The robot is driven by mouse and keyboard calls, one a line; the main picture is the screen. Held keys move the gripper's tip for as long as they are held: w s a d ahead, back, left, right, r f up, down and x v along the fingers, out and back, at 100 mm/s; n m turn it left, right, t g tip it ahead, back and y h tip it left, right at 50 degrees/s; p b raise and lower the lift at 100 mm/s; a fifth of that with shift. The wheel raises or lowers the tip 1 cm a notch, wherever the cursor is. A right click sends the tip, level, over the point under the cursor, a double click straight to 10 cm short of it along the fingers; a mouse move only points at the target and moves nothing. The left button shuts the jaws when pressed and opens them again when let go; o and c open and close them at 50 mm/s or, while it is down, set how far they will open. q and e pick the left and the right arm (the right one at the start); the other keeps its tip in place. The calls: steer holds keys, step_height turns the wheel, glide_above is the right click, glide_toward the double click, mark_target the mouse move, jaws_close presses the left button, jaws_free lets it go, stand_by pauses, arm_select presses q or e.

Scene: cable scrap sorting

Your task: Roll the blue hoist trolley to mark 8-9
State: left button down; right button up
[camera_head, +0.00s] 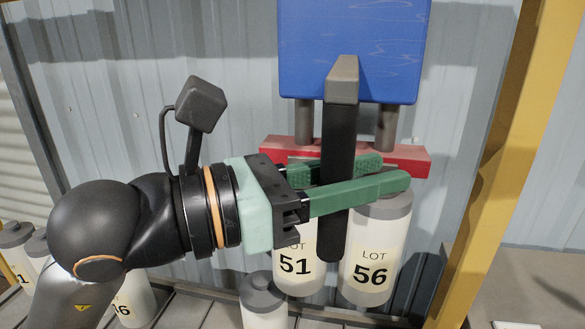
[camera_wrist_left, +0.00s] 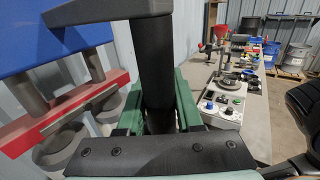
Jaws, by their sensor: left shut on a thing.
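The blue hoist trolley (camera_head: 352,50) is at the top centre of the head view, its upper part cut off. A dark upright handle (camera_head: 338,215) hangs from a grey bracket at its front. My left gripper (camera_head: 386,172) has its green fingers shut on this handle, one on each side. The trolley (camera_wrist_left: 70,42) also shows at the upper left of the left wrist view, with the handle (camera_wrist_left: 156,60) between the fingers. Two grey posts join the trolley to a red crossbar (camera_head: 410,157) below. Mark 8-9 is not visible. My right gripper is not in view.
White cylinders labelled LOT 51 (camera_head: 294,265) and LOT 56 (camera_head: 372,250) are below the crossbar. Another grey-topped cylinder (camera_head: 263,303) stands lower. A yellow post (camera_head: 497,160) rises at the right. A bench (camera_wrist_left: 256,130) with a control box (camera_wrist_left: 222,104) lies right in the wrist view.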

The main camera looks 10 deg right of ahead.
arm_select(q)
steer(key=d, duration=0.1)
steer(key=s+d, duration=0.1)
steer(key=d, duration=0.1)
steer(key=s+d, duration=0.1)
steer(key=d, duration=0.1)
steer(key=shift+b, duration=0.4)
steer(key=c, duration=0.6)
jaws_free()
steer(key=shift+d, duration=0.2)
steer(key=shift+a, duration=0.1)
